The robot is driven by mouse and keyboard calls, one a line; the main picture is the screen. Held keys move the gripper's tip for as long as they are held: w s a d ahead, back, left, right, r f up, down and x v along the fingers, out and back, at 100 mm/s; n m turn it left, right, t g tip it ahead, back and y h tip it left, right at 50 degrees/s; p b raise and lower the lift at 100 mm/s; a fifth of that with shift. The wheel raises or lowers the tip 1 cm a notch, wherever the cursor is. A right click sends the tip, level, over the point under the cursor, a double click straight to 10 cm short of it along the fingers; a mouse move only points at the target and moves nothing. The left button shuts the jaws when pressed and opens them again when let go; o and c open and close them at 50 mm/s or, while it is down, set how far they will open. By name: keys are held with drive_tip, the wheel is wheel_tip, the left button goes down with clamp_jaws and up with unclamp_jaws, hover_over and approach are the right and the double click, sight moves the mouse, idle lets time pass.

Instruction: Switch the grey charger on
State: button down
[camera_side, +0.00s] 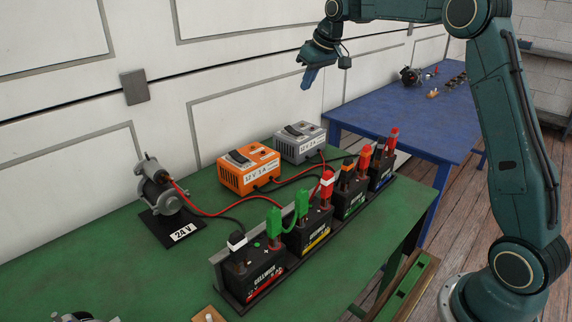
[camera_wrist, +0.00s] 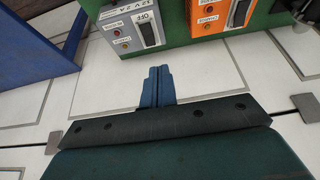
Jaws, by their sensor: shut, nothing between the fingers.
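The grey charger (camera_side: 302,145) stands on the green table near the wall, behind the orange charger. It reads "12 V 2 A". In the wrist view the grey charger (camera_wrist: 121,44) is at the top, with a black rocker switch (camera_wrist: 150,33) and the word "OFF" beside it. My gripper (camera_side: 307,82) is in the air above and behind the grey charger, close to the wall and touching nothing. In the wrist view its blue fingers (camera_wrist: 158,75) are together and empty, below the charger in the picture.
The orange charger (camera_side: 249,169) stands next to the grey one. Several batteries with red, green and black clamps, including a front battery (camera_side: 253,265), stand in a row, with cables running to them. An alternator (camera_side: 158,190) marked "24 V" is at left. A blue table (camera_side: 400,118) is behind.

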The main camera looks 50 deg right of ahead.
sight(289, 129)
drive_tip(key=shift+w+d+f, duration=1.2)
drive_tip(key=shift+w+d, duration=0.05)
drive_tip(key=shift+d, duration=0.05)
drive_tip(key=x, duration=1.3)
drive_tip(key=shift+f, duration=0.45)
drive_tip(key=shift+f, duration=0.1)
drive_tip(key=shift+w+f, duration=0.25)
drive_tip(key=shift+s, duration=0.2)
